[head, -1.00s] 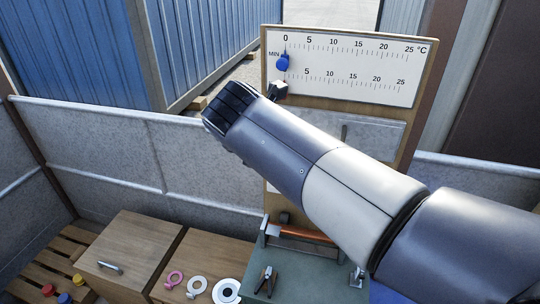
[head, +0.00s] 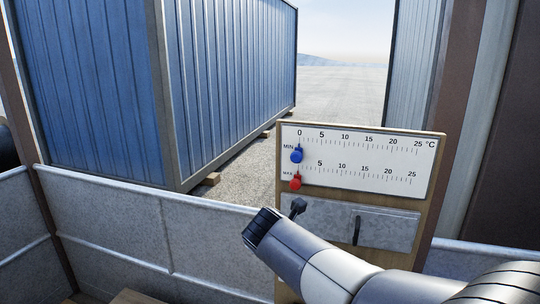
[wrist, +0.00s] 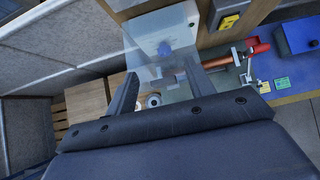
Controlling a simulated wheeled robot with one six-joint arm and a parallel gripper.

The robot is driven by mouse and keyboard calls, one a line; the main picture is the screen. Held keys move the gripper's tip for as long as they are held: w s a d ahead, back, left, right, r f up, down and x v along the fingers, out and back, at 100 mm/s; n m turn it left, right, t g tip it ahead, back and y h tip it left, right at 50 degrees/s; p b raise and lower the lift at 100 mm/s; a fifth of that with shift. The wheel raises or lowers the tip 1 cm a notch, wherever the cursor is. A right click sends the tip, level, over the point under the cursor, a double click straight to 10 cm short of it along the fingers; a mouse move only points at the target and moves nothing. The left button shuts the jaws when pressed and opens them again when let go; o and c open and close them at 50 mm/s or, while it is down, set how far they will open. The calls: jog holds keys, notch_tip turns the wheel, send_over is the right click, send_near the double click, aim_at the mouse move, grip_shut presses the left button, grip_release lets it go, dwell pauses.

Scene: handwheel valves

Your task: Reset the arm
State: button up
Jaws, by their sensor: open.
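My gripper (wrist: 160,88) shows in the wrist view with its two dark fingers apart and nothing seen between them. Beyond it is a pale plate (wrist: 150,25) with a blue part, blurred by a see-through sheet. In the head view the end of my arm (head: 262,228) is at the lower middle, in front of the board's lower left; its fingertips are not clear there. The scale board (head: 360,150) carries a blue MIN marker (head: 296,154) and a red MAX marker (head: 295,182), both near 0.
A grey panel (head: 385,225) with a dark handle is under the scales. A low grey wall (head: 110,225) runs behind, with blue containers (head: 80,90) beyond. In the wrist view are a copper pipe with a red end (wrist: 258,46) and a blue box (wrist: 300,35).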

jog(key=shift+w+d+f, duration=0.15)
jog(key=shift+w+f, duration=0.2)
jog(key=shift+f, duration=0.05)
jog(key=shift+s, duration=0.2)
jog(key=shift+w, duration=0.1)
jog(key=shift+r, duration=0.15)
